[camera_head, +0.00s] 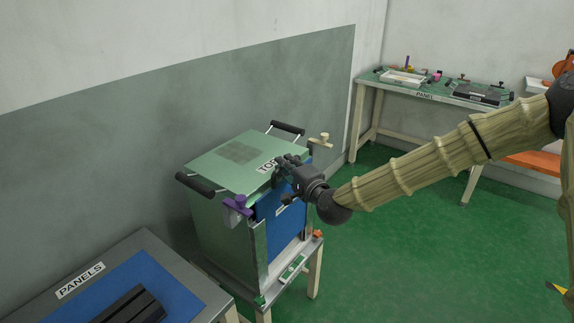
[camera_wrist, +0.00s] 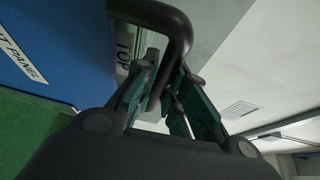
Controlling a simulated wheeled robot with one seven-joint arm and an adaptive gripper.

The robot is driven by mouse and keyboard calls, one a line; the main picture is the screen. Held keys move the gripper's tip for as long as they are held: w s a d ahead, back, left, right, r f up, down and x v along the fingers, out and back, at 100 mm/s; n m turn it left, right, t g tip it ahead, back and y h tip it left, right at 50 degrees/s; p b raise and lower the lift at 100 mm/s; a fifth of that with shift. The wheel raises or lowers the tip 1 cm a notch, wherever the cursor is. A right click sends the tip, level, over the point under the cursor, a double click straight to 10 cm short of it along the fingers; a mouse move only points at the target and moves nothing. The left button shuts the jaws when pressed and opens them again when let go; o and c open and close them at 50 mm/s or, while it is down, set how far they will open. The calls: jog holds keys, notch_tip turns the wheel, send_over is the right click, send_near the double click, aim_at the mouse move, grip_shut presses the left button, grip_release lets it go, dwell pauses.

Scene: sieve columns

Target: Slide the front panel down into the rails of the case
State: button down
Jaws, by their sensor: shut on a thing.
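The case (camera_head: 222,233) is a green box with a lid marked TOP, standing on a small table. The blue front panel (camera_head: 267,228) stands upright at its open front, between the side edges. Part of it is hidden behind my gripper. My gripper (camera_head: 287,166) is at the panel's top edge, shut on the panel's black handle. In the wrist view the handle (camera_wrist: 181,30) passes between the fingers, and the blue panel (camera_wrist: 75,42) with its label fills the left. I cannot tell how deep the panel sits in the rails.
A purple clamp (camera_head: 238,204) and a beige clamp (camera_head: 321,140) sit at the case's front corners. Black handles (camera_head: 200,184) stick out from the lid. A PANELS table (camera_head: 190,280) stands at the lower left. A bench (camera_head: 440,97) is at the back.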

jog(key=shift+f+b, duration=0.3)
jog(key=shift+f, duration=0.1)
jog(key=c, duration=1.4)
grip_release()
jog(key=shift+f, duration=0.2)
jog(key=shift+s, duration=0.15)
jog(key=v, duration=1.1)
jog(key=shift+s+d+r, duration=0.25)
jog(key=shift+s+d, duration=0.05)
